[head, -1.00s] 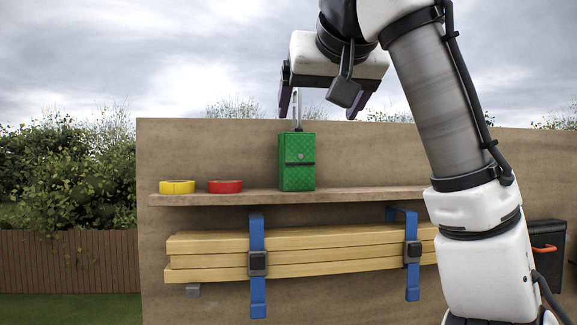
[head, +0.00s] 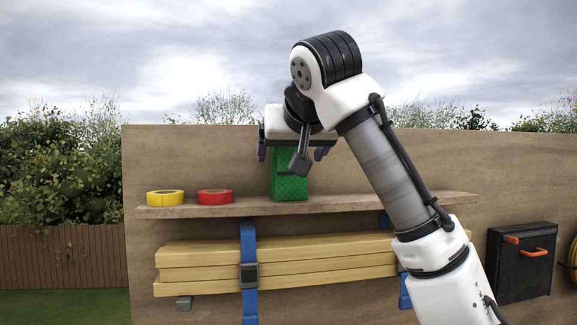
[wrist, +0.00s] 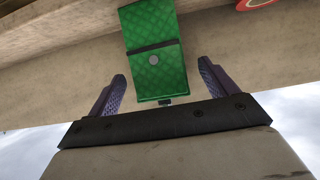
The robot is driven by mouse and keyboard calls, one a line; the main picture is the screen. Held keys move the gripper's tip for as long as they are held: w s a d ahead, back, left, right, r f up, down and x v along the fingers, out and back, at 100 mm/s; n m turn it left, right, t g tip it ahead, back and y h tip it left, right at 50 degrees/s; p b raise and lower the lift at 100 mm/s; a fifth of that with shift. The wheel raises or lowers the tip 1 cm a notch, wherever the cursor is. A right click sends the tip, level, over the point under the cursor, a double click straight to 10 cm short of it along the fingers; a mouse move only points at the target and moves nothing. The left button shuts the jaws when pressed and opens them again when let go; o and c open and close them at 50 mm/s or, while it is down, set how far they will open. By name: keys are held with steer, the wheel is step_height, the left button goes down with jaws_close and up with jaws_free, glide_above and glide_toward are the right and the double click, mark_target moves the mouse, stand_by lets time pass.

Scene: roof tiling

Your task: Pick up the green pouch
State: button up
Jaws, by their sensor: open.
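The green pouch (head: 289,186) stands upright on the wooden shelf. My gripper (head: 292,154) is right at the pouch's upper part in the head view and hides its top. In the wrist view the pouch (wrist: 155,52) shows its quilted front, a dark band and a round grey button. My gripper (wrist: 161,79) is open there, with one purple finger to each side of the pouch's top end. Gaps show between the fingers and the pouch. The pouch's loop is mostly hidden.
A yellow tape roll (head: 165,198) and a red tape roll (head: 215,197) lie on the shelf (head: 380,203) left of the pouch. Strapped timber planks (head: 200,270) are below. A black box (head: 522,262) hangs at right. The shelf right of the pouch is clear.

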steer(key=shift+p+x, duration=0.3)
steer(key=shift+x, duration=1.15)
steer(key=shift+a, duration=0.1)
steer(key=c, duration=1.4)
